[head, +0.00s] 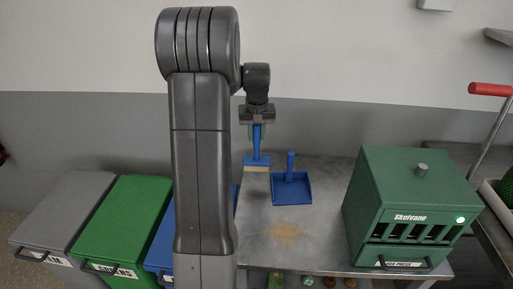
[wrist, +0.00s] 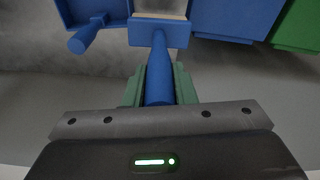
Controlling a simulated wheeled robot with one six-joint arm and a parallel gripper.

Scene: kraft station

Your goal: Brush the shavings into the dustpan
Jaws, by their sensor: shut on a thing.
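My gripper (head: 257,133) is shut on the blue handle of a hand brush (head: 257,161). The brush hangs head down, its pale bristles at the bottom, left of the dustpan. The wrist view shows the brush handle (wrist: 159,75) between the green fingers (wrist: 159,88). The blue dustpan (head: 291,188) is on the grey metal table, its handle toward the wall and its open side toward me. It also shows in part in the wrist view (wrist: 95,12). A patch of light brown shavings (head: 286,233) lies on the table in front of the dustpan. I cannot tell whether the bristles touch the table.
A green press box (head: 405,210) stands right of the dustpan on the table (head: 325,215). Grey, green (head: 122,222) and blue bins stand at the left. A red-handled lever (head: 490,90) rises at the right. The tabletop around the shavings is clear.

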